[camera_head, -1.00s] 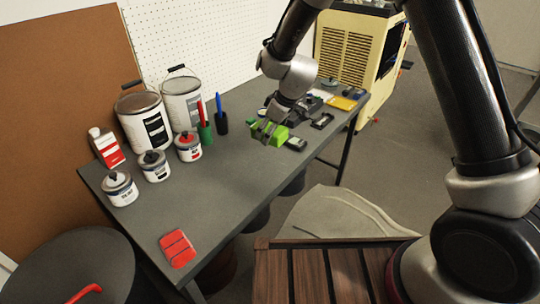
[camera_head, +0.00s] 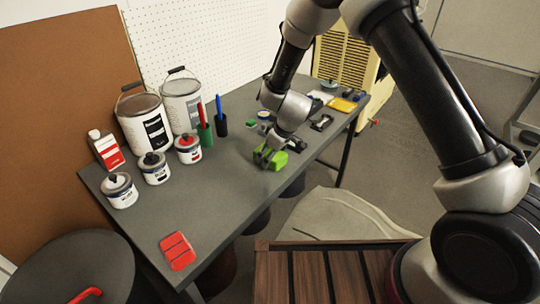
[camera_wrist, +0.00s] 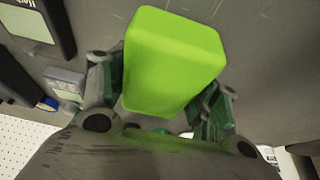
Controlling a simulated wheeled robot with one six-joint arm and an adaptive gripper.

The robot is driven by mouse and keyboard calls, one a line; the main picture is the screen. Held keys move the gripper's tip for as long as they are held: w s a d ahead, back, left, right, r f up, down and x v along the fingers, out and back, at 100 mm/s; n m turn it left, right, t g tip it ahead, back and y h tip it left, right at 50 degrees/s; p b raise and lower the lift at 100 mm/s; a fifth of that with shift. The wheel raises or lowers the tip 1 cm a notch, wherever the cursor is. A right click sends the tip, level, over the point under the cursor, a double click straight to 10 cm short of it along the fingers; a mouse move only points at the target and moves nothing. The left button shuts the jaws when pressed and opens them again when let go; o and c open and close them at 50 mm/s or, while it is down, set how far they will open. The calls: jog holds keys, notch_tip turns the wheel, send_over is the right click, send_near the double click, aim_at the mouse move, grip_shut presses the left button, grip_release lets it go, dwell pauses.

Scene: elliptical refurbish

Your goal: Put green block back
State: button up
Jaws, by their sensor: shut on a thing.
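The green block (camera_head: 278,160) is a bright green rectangular piece in my gripper (camera_head: 266,156), over the grey table near its front edge. In the wrist view the green block (camera_wrist: 172,60) fills the middle, between the two fingers of my gripper (camera_wrist: 160,95), which is shut on it. Whether the block touches the tabletop is not clear. The block's lower end is partly hidden by the gripper in the wrist view.
The grey table (camera_head: 215,200) has a clear stretch left of the gripper. A red block (camera_head: 177,251) lies at its near end. Paint cans (camera_head: 144,122), a green cup (camera_head: 206,136) and a dark cup (camera_head: 221,127) stand at the back. Small tools (camera_head: 321,123) lie to the right.

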jog(key=shift+f, duration=0.15)
jog(key=o, duration=1)
jog(key=shift+c, duration=0.2)
